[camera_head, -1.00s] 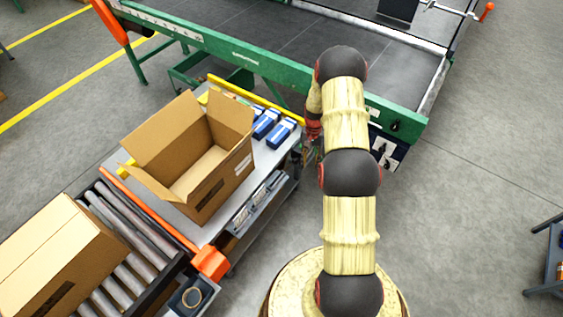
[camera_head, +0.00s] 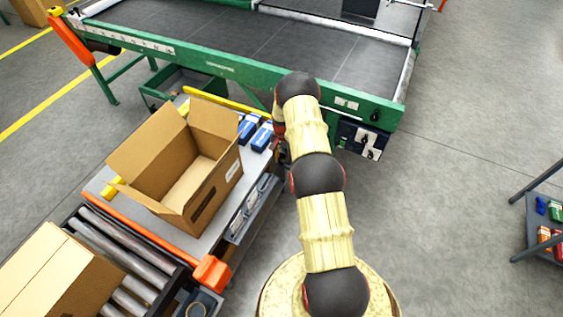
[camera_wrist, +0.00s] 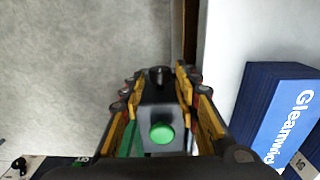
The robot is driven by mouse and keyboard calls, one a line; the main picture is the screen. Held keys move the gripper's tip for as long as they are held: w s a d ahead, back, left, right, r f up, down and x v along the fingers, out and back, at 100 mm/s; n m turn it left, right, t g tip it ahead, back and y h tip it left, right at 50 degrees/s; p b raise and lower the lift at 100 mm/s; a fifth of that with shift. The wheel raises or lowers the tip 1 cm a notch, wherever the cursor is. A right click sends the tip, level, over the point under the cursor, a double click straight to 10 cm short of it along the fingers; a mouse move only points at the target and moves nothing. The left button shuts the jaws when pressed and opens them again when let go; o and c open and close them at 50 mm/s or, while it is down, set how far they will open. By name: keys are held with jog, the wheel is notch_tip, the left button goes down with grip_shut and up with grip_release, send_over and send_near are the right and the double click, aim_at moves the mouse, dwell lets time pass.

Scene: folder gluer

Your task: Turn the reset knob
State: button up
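In the wrist view my gripper (camera_wrist: 160,88) is open, its yellow and black fingers apart. Between the fingers, a dark box (camera_wrist: 150,112) shows a round green button (camera_wrist: 162,133) and a small black knob (camera_wrist: 158,75) at its far end. I cannot tell how far the fingertips are from that knob; no contact is visible. In the head view my arm hides the gripper beside the packing table. A dark panel (camera_head: 350,136) with black knobs (camera_head: 373,153) hangs under the green conveyor's end, and another black knob (camera_head: 375,116) is on its frame. No reset label is readable.
The packing table (camera_head: 104,184) holds an open carton (camera_head: 172,206) and blue boxes (camera_head: 261,137); one blue box (camera_wrist: 270,120) is close right of my gripper. A roller conveyor (camera_head: 130,250) stands at lower left, a shelf (camera_head: 535,225) at right.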

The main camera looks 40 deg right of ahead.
jog(key=shift+f, duration=1.1)
jog(key=shift+c, duration=1.2)
grip_shut()
